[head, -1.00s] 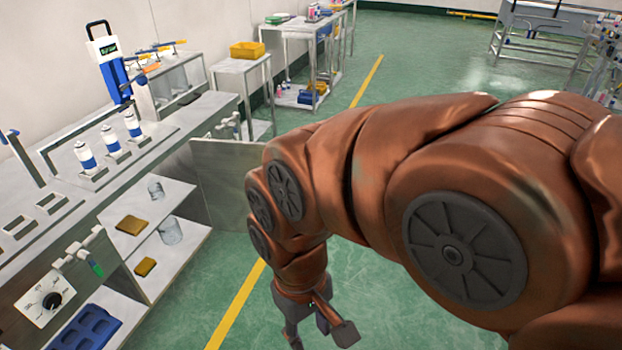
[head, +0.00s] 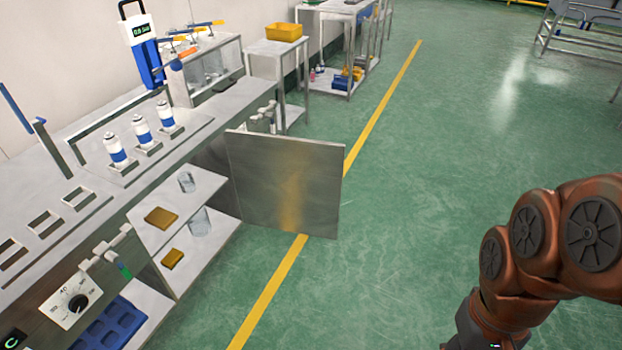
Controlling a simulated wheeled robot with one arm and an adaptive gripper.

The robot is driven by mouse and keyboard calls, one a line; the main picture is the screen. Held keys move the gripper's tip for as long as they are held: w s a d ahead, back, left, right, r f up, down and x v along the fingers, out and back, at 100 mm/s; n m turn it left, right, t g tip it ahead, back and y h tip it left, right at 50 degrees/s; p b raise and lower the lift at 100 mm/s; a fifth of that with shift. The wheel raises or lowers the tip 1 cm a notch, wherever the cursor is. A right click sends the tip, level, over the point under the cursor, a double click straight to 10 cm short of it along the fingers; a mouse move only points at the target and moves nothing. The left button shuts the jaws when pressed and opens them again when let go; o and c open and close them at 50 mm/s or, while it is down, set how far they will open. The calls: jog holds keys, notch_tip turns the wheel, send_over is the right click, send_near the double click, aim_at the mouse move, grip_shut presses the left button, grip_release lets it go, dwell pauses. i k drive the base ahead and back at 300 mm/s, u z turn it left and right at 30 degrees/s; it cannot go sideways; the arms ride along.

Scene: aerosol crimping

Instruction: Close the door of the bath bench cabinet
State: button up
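The cabinet door (head: 285,185) is a flat grey metal panel. It stands wide open, sticking out from the bench front over the green floor. The open cabinet (head: 195,250) to its left shows shelves with glass beakers (head: 200,222) and yellow-brown sponge-like blocks (head: 161,217). My arm is at the lower right, well apart from the door. Only the top of my gripper's mount shows at the bottom edge; its fingers are out of the picture.
Several white-and-blue cans (head: 141,131) stand in holders on the bench top. A control box with a black dial (head: 77,303) and a blue tray (head: 110,325) are at the lower left. The green floor (head: 430,180) right of the door is clear.

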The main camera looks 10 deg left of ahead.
aim_at(294, 185)
jog(key=z, duration=0.05)
jog(key=i, duration=3.95)
jog(key=u, duration=2.15)
jog(key=k, duration=0.15)
jog(key=u, duration=0.15)
